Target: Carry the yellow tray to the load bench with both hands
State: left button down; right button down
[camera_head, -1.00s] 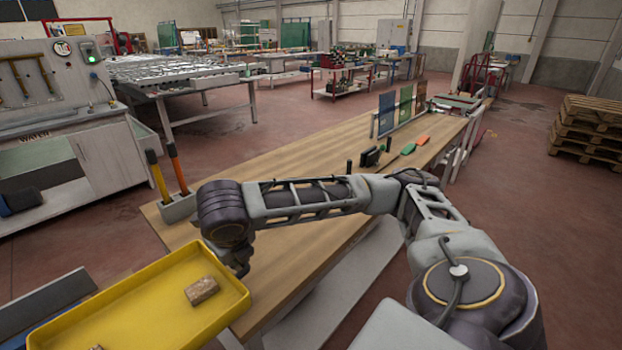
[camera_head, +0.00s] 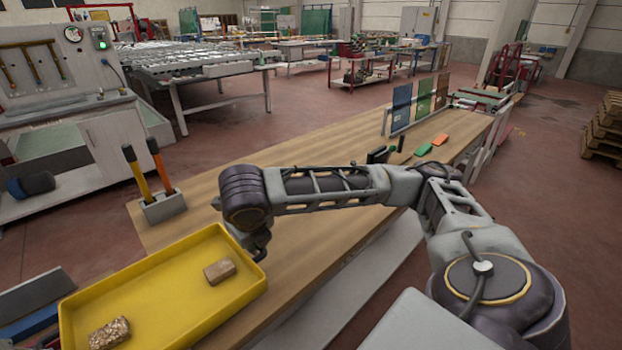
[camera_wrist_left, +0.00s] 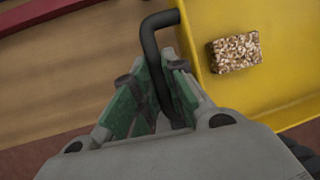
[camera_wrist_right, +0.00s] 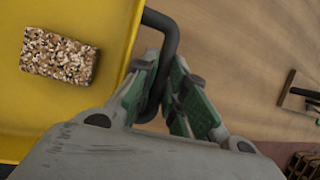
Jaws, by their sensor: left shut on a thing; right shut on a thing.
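The yellow tray (camera_head: 165,300) is at the lower left of the head view, over or beside the near end of a wooden bench (camera_head: 300,160). Two brown speckled blocks lie in it, one (camera_head: 219,271) near the right side and one (camera_head: 109,333) near the front left. My right gripper (camera_head: 258,247) is at the tray's right end. In the right wrist view its fingers (camera_wrist_right: 168,90) are shut on a black handle (camera_wrist_right: 168,45). In the left wrist view my left gripper (camera_wrist_left: 168,85) is shut on the other black handle (camera_wrist_left: 150,40). The left gripper is outside the head view.
A grey holder (camera_head: 163,207) with two orange- and yellow-handled tools stands on the bench beyond the tray. Coloured panels (camera_head: 420,98) and small green and orange pieces sit farther along. The bench's middle is largely clear. A washing station (camera_head: 75,130) stands at left.

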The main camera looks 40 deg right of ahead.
aim_at(301, 216)
jog(key=l, duration=0.65)
jog(key=i+l, duration=0.15)
jog(key=l, duration=1.2)
